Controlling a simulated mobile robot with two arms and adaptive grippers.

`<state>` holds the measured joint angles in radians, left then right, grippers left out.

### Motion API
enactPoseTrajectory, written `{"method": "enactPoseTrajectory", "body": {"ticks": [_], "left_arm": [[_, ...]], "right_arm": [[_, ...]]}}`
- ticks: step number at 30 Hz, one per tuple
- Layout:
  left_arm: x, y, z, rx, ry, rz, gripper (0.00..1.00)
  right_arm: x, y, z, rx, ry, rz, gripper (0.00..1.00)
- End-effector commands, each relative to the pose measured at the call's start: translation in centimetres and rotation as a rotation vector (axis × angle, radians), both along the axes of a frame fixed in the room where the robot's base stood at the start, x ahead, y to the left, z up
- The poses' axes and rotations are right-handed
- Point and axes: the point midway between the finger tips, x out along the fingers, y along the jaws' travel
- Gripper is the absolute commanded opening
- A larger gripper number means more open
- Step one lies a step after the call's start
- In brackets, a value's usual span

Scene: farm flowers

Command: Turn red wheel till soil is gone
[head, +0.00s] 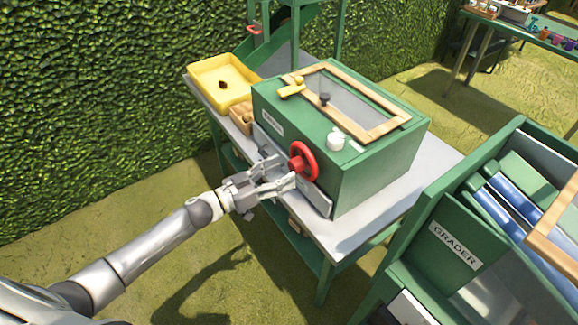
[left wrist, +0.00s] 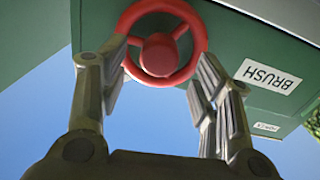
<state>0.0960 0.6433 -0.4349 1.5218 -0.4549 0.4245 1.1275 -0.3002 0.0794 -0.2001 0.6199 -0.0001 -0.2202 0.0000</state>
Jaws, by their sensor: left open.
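The red wheel (head: 303,160) is mounted on the front of a green box (head: 372,168) labelled BRUSH. In the left wrist view the wheel (left wrist: 160,55) shows as a red ring with spokes and a round hub. My left gripper (head: 284,174) is open just in front of the wheel. Its two fingers lie over the left and right sides of the rim in the left wrist view; I cannot tell whether they touch it. No soil is clearly visible; the box's inside is not clear through the wood-framed pane (head: 345,98). My right gripper is not in view.
The box stands on a grey-topped green table (head: 365,229). A green GRADER unit (head: 455,245) stands close on the right.

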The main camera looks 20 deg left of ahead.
Motion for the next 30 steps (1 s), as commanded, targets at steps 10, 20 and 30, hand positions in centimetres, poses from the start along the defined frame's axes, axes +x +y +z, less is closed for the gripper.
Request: {"method": "enactPoseTrajectory", "body": {"ticks": [10, 20, 30], "left_arm": [[2.4, -2.0, 0.0, 0.001, 0.0, 0.001, 0.58], [2.5, -2.0, 0.0, 0.001, 0.0, 0.0, 0.48], [2.5, -2.0, 0.0, 0.002, -0.001, 0.0, 0.11]], "right_arm": [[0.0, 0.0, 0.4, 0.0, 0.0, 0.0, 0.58], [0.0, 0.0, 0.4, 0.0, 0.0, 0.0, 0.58], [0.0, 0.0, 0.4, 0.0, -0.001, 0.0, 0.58]]}}
